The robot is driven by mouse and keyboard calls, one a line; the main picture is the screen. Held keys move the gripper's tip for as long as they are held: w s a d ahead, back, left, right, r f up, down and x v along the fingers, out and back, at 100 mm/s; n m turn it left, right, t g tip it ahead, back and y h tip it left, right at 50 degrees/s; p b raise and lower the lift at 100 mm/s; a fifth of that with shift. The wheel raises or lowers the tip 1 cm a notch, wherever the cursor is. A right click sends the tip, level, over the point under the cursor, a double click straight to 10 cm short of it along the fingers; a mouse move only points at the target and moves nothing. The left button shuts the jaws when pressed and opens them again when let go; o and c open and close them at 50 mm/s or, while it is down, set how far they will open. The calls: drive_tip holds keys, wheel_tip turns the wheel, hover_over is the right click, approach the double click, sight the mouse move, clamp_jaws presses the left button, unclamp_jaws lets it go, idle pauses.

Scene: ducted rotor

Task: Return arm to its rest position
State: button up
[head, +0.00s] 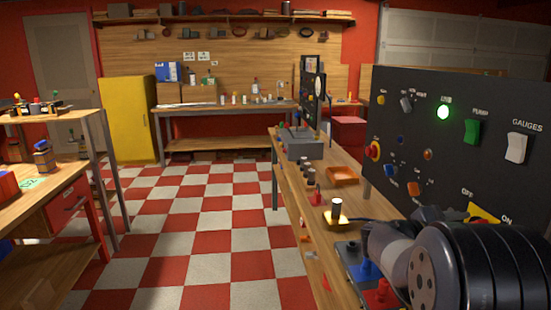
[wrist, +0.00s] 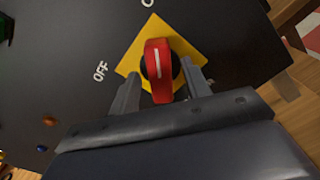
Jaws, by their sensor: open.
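My gripper (wrist: 161,72) is open in the wrist view, with one finger on each side of a red rotary knob (wrist: 160,82). I cannot tell whether the fingers touch it. The knob sits on a yellow square plate (wrist: 186,43) on the dark panel (wrist: 70,50). Its white line points roughly up, toward a label cut off at the top edge; "OFF" is to the left. Part of the yellow plate (head: 481,211) shows between "OFF" and "ON".
The black control panel (head: 392,120) stands close beside my arm, with a lit green lamp (head: 443,112) and several switches. Below is a wooden bench (head: 290,190) with an orange tray (head: 342,175) and small parts. The checkered floor (head: 200,230) to the left is clear.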

drive_tip(key=shift+n+p, duration=3.2)
drive_tip(key=shift+p, duration=0.55)
drive_tip(key=shift+a+f, duration=0.1)
